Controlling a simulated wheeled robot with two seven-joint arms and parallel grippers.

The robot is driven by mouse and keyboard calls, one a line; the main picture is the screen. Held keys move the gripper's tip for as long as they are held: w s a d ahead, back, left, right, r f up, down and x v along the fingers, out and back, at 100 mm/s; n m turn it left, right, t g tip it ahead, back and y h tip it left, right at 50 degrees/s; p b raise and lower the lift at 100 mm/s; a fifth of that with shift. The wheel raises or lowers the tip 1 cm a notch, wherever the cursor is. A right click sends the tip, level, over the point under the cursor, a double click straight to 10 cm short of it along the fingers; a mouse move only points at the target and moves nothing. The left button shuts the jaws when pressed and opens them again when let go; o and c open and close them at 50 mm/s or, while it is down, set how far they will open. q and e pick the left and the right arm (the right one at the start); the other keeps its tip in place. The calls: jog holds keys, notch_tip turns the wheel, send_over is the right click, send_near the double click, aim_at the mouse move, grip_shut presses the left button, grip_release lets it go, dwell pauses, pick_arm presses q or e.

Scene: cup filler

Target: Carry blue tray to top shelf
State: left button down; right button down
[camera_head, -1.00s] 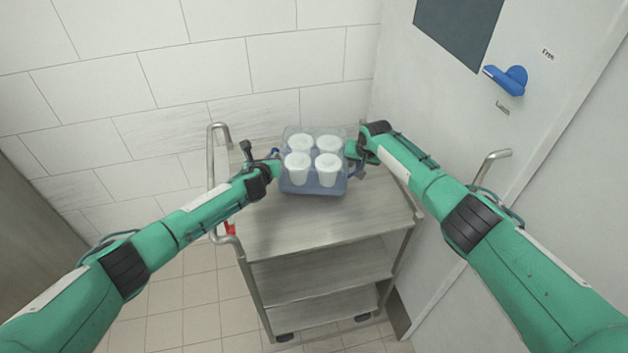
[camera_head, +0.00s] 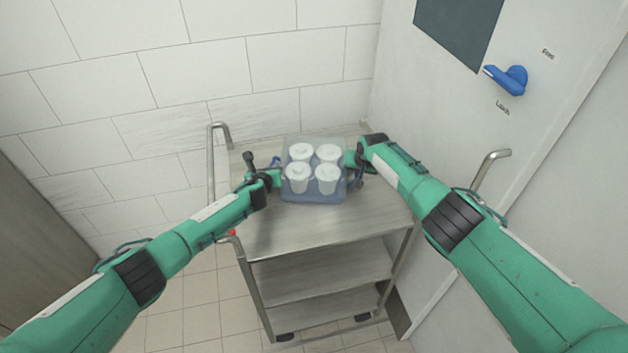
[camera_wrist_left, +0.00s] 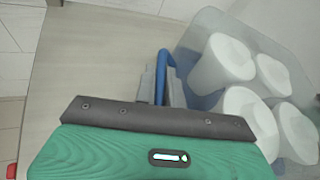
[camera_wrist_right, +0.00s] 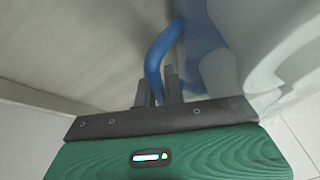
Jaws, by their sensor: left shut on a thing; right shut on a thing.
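The blue tray (camera_head: 312,197) is see-through and carries several white lidded cups (camera_head: 299,178). It is over the back part of the metal cart's top shelf (camera_head: 320,223); I cannot tell whether it touches the shelf. My left gripper (camera_head: 274,177) is shut on the tray's left handle. In the left wrist view the blue handle (camera_wrist_left: 168,68) runs between the fingers. My right gripper (camera_head: 353,172) is shut on the right handle. In the right wrist view that blue handle (camera_wrist_right: 154,62) meets the fingers. The tray looks about level.
A door with a blue handle (camera_head: 508,80) is at the right. The front of the top shelf is clear.

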pick_arm(q)
jog(key=c, duration=1.6)
grip_release()
jog(key=shift+a, duration=0.1)
pick_arm(e)
jog(key=c, duration=1.6)
grip_release()
jog(key=shift+d, duration=0.1)
pick_arm(q)
jog(key=shift+o, duration=0.5)
pick_arm(e)
jog(key=shift+o, duration=0.5)
pick_arm(q)
jog(key=shift+s+r, duration=0.1)
jog(key=shift+v, duration=3.85)
pick_arm(e)
jog(key=shift+r, duration=0.1)
jog(key=v, duration=1.1)
jog(key=shift+s+r, duration=0.2)
jog(key=shift+r, duration=0.15)
